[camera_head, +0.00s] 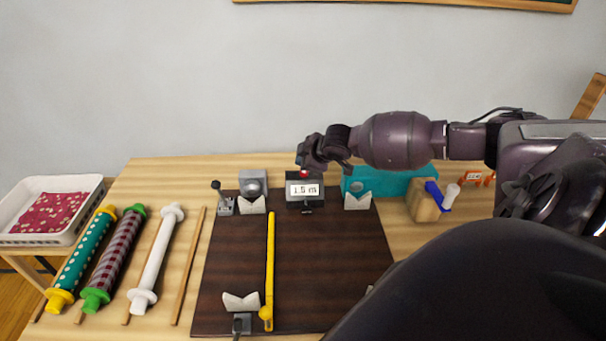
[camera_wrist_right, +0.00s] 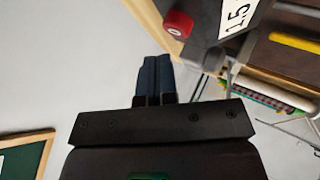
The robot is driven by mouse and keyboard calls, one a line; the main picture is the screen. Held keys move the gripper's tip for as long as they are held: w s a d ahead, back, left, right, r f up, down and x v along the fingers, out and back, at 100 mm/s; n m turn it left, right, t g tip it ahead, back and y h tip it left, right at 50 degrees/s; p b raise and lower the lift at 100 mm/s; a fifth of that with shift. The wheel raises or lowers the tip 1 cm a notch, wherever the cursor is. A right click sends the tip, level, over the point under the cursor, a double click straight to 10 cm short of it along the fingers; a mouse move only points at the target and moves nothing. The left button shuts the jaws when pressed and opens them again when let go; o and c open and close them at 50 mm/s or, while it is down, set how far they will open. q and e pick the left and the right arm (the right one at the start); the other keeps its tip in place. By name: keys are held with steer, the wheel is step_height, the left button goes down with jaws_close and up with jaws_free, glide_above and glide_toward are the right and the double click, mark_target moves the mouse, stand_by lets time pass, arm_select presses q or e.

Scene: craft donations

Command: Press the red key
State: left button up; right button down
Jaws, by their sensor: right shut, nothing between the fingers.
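The red key (camera_head: 303,174) sits on top of a dark box (camera_head: 292,196) whose white display reads "1.5 m". My right gripper (camera_head: 300,162) is just above the red key in the head view, its blue fingers small there. In the right wrist view my right gripper's fingers (camera_wrist_right: 157,66) are together with nothing between them. There the red key (camera_wrist_right: 178,25) shows beyond the fingertips and to the right, with a visible gap in the picture. Whether the fingertips touch it cannot be told from the head view. My left gripper is not in view.
A dark board (camera_head: 320,270) holds a yellow bar (camera_head: 270,262), white cradles and a small lever (camera_head: 217,190). Fabric rolls lie left, beside a white basket (camera_head: 85,236).

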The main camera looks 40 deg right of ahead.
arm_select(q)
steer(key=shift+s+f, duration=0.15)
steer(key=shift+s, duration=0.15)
arm_select(e)
steer(key=shift+f, duration=0.15)
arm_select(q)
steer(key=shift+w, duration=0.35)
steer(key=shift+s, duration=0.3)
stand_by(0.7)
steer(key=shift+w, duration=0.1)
arm_select(e)
steer(key=shift+f, duration=0.15)
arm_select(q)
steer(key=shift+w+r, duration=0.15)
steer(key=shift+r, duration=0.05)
arm_select(e)
steer(key=shift+f, duration=0.25)
